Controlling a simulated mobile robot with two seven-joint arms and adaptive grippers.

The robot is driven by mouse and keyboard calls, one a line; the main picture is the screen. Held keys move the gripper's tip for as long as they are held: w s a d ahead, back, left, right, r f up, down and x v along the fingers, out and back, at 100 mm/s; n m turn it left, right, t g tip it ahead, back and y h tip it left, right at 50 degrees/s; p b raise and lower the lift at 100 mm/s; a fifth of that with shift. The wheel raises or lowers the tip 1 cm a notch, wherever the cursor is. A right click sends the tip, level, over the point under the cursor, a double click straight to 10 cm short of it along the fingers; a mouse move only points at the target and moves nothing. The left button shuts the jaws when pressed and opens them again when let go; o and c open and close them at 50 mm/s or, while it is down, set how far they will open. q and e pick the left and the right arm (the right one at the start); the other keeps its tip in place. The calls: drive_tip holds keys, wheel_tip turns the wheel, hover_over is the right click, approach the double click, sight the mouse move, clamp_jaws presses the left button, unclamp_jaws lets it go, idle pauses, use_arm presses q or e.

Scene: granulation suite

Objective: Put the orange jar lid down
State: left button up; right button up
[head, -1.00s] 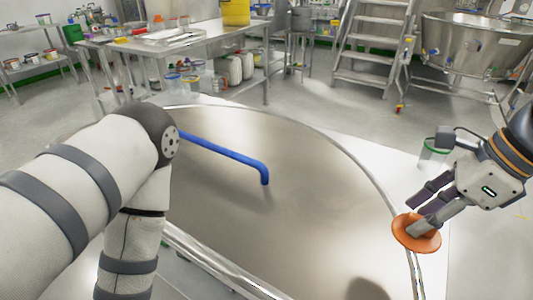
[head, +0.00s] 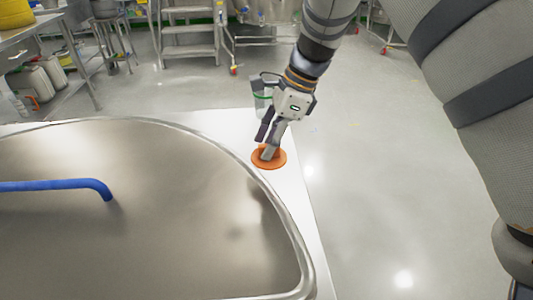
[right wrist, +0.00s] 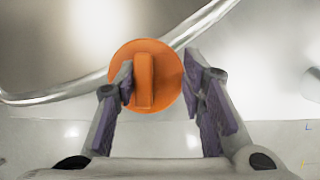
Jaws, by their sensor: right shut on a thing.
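The orange jar lid (head: 276,161) is a round disc with a raised bar across its top. In the head view it is at the white surface beside the curved metal rim; I cannot tell whether it touches the surface. My right gripper (head: 266,149) is shut on it from above. In the right wrist view the lid (right wrist: 172,92) shows between the fingers of my right gripper (right wrist: 158,88), its bar nearer the left finger. My left gripper is not in view.
A large steel surface with a raised rim (head: 180,190) and a blue bent tube (head: 60,184) fills the left. A narrow white strip (head: 300,205) lies right of the rim, with open floor beyond.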

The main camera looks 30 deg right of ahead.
drive_tip(key=f, duration=0.1)
drive_tip(key=w+d+f, duration=0.1)
drive_tip(key=d+f, duration=0.1)
drive_tip(key=shift+w, duration=0.4)
drive_tip(key=shift+w+d+f+b, duration=0.1)
drive_tip(key=shift+w+f+b, duration=0.1)
drive_tip(key=shift+f, duration=0.85)
drive_tip(key=shift+w+d+f+b, duration=0.1)
drive_tip(key=shift+f+b, duration=0.1)
drive_tip(key=shift+f, duration=0.8)
drive_tip(key=o, duration=1)
